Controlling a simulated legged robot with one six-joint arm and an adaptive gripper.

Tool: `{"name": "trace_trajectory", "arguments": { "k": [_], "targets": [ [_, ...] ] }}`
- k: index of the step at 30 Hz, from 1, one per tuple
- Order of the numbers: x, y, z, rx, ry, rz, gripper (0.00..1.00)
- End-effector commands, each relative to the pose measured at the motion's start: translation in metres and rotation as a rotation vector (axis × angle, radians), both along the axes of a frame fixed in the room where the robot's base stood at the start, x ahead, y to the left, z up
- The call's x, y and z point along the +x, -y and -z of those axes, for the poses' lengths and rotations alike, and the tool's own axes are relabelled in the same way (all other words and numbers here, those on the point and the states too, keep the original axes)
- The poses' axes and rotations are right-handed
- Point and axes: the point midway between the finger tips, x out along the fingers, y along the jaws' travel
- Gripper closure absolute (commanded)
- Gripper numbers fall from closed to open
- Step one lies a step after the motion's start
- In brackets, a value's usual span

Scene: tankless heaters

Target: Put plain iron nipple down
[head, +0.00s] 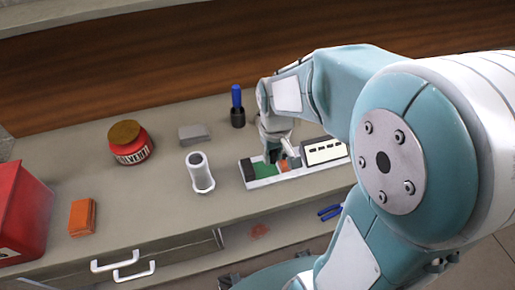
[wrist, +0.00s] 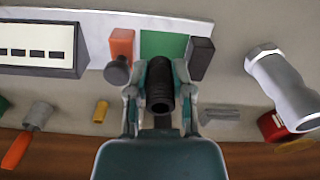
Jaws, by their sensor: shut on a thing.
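The plain iron nipple (wrist: 160,88) is a dark, ridged cylinder in the wrist view. My gripper (wrist: 159,100) is shut on it, with one finger on each side. In the wrist view the nipple overlaps the green section (wrist: 165,43) of a white tray (wrist: 97,38); I cannot tell whether it touches the tray. In the head view my gripper (head: 273,150) is at the tray (head: 289,177), over its back edge near the green section (head: 265,170). The nipple is not clearly visible there.
An orange block (wrist: 122,43) and a dark block (wrist: 201,58) flank the green section. A dark round-ended part (wrist: 117,72) is beside the orange block. A pale pipe (head: 200,174), red jar (head: 131,148) and grey block (head: 194,134) stand left.

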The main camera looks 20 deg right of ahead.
Motion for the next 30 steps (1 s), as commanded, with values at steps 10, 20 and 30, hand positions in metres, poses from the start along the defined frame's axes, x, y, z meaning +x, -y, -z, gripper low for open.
{"name": "trace_trajectory", "arguments": {
  "k": [10,20,30],
  "targets": [
    [0.029,-0.006,0.041,0.010,-0.001,0.004,1.00],
    [0.033,-0.017,0.077,0.002,-0.001,0.003,1.00],
    [0.033,-0.011,0.079,0.008,0.000,0.005,0.66]
  ]
}}
